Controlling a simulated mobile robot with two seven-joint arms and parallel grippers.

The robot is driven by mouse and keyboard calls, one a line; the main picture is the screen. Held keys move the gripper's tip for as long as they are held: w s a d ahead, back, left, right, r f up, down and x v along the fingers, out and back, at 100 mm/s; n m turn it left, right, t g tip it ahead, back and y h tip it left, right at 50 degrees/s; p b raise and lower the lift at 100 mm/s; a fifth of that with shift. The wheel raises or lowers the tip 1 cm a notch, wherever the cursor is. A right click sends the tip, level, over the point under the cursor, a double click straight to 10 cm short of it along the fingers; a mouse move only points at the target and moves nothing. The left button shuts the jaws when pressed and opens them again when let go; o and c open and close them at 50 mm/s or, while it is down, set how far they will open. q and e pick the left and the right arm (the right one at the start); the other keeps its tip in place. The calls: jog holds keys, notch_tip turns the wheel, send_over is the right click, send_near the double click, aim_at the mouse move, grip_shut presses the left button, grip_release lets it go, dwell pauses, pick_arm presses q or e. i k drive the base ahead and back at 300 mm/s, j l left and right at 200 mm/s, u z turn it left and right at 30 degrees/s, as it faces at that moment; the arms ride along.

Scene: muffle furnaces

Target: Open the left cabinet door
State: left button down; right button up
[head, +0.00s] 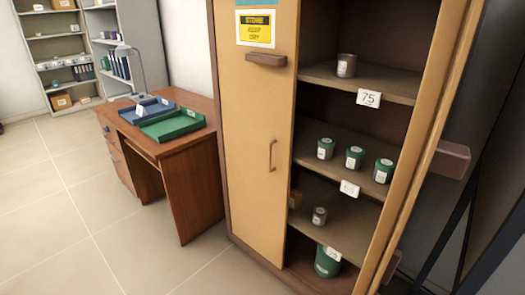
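The tall cabinet (237,235) stands in the middle and right of the head view. Its left door (247,135) is tan and looks closed. A slim vertical bar handle (272,156) is near that door's right edge. A brown block (266,60) sticks out higher on the door, below a yellow sign (256,29). The right half is open, with its tan door (425,135) seen nearly edge-on at the right. Neither of my grippers is in view.
Shelves inside the open half hold green-labelled cans (355,157) and grey cans (346,66). A brown block (450,159) juts out at the right door. A wooden desk (190,157) with trays stands left of the cabinet. The tiled floor (60,220) at left is clear.

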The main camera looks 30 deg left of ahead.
aim_at(258, 101)
jog(key=k+j, duration=0.1)
jog(key=j, duration=0.35)
jog(key=k+j, duration=0.15)
jog(key=j, duration=1.15)
jog(key=i+j, duration=0.1)
jog(key=j, duration=0.2)
jog(key=i+j, duration=0.1)
jog(key=j, duration=0.2)
jog(key=i+j, duration=0.1)
jog(key=j, duration=0.15)
jog(key=i+j, duration=0.55)
jog(key=j, duration=0.3)
